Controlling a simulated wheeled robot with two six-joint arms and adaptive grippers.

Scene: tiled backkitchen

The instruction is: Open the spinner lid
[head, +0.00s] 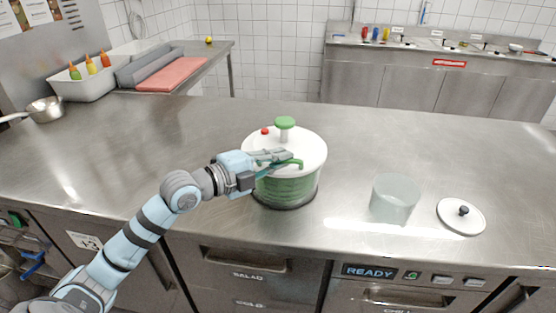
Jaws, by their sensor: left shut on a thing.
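The salad spinner stands upright on the steel counter, with a green see-through bowl (287,189) and a white spinner lid (312,146). The lid sits on the bowl. It carries a green knob (285,123) on a short stem, a small red button (264,131) and a green handle (296,163) at its front. My left gripper (288,160) reaches over the lid's front from the left and is shut on the green handle. The fingers hide part of the handle. My right gripper is not in view.
A clear container (395,198) and a round white lid with a dark knob (461,216) lie to the right on the counter (130,150). A steel pan (45,109) is at far left. The counter behind the spinner is clear.

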